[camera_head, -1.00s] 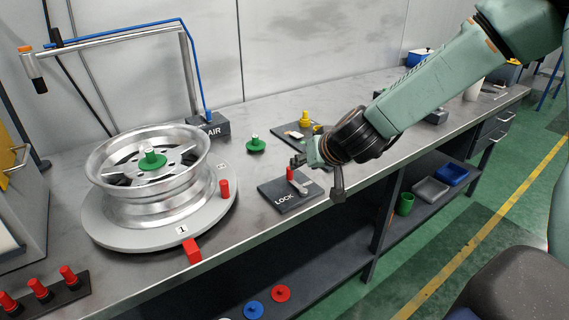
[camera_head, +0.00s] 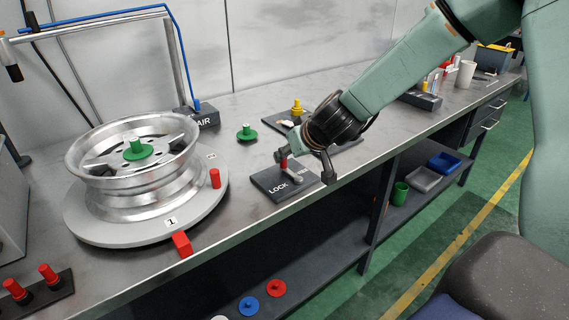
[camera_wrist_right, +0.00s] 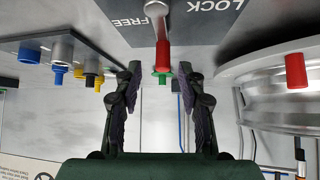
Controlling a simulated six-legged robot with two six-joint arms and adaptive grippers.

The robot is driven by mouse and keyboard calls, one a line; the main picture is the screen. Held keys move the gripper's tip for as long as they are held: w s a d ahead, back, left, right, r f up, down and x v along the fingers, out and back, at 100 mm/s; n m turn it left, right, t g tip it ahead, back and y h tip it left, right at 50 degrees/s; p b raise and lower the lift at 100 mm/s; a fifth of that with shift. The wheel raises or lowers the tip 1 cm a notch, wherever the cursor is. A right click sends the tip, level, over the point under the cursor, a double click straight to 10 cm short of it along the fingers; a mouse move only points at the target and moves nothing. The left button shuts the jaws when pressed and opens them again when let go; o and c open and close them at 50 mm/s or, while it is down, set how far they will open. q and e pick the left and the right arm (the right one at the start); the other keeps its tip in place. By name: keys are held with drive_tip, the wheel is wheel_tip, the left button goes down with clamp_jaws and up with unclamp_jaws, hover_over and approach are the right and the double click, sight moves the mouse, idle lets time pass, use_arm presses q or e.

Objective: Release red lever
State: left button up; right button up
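The lever (camera_head: 284,164) has a red handle and a grey arm. It is mounted on a dark plate (camera_head: 262,182) marked LOCK, near the bench's front edge. My right gripper (camera_head: 303,160) is over the plate beside the handle, its fingers spread. In the right wrist view, the gripper (camera_wrist_right: 160,88) is open. The lever's red handle (camera_wrist_right: 162,55) shows between and just beyond the fingertips, with no visible contact. The word FREE is left of the lever arm there and LOCK is right. My left gripper is in neither view.
A silver wheel rim (camera_head: 140,150) sits on a round grey turntable (camera_head: 150,234) at left, with a red block (camera_head: 182,244) at its edge. A green knob (camera_head: 246,133) and a yellow knob (camera_head: 297,107) stand behind the plate. Bare bench lies between turntable and plate.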

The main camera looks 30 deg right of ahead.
drive_tip(key=shift+w+f+b, duration=0.35)
drive_tip(key=shift+w+f, duration=0.05)
drive_tip(key=shift+f, duration=0.15)
drive_tip(key=shift+w+a+f+b, duration=0.25)
drive_tip(key=shift+w+f+b, duration=0.4)
drive_tip(key=shift+w, duration=0.25)
drive_tip(key=shift+w+d, duration=0.1)
drive_tip(key=shift+d, duration=0.15)
